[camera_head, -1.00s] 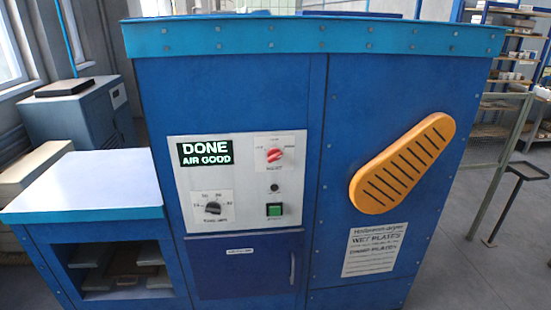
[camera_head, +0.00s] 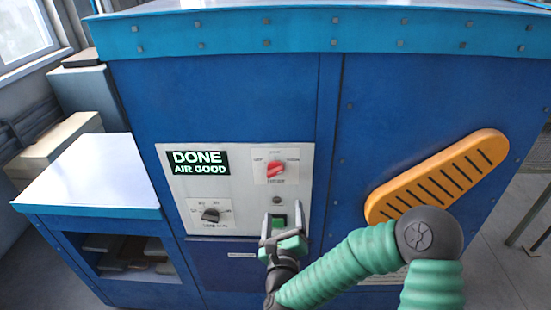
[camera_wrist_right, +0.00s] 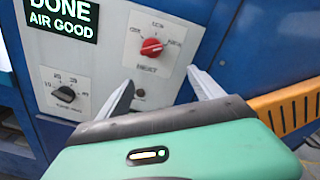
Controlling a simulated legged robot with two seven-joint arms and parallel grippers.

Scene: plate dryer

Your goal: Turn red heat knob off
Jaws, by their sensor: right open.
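The red heat knob (camera_head: 276,169) sits on a small white label plate at the upper right of the control panel (camera_head: 243,222). In the right wrist view the red knob (camera_wrist_right: 151,46) shows between and beyond the fingertips, its pointer tilted. My right gripper (camera_head: 278,218) is open and empty, just below the red knob in the head view, in front of the green button (camera_head: 279,221). In the right wrist view its two fingers (camera_wrist_right: 160,77) are spread apart and not touching the knob. My left gripper is out of view.
A black knob (camera_head: 211,215) is at the panel's lower left, and a display (camera_head: 198,162) reads "DONE AIR GOOD". An orange slotted guard (camera_head: 440,178) sticks out at the right. A white-topped side table (camera_head: 95,173) stands left.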

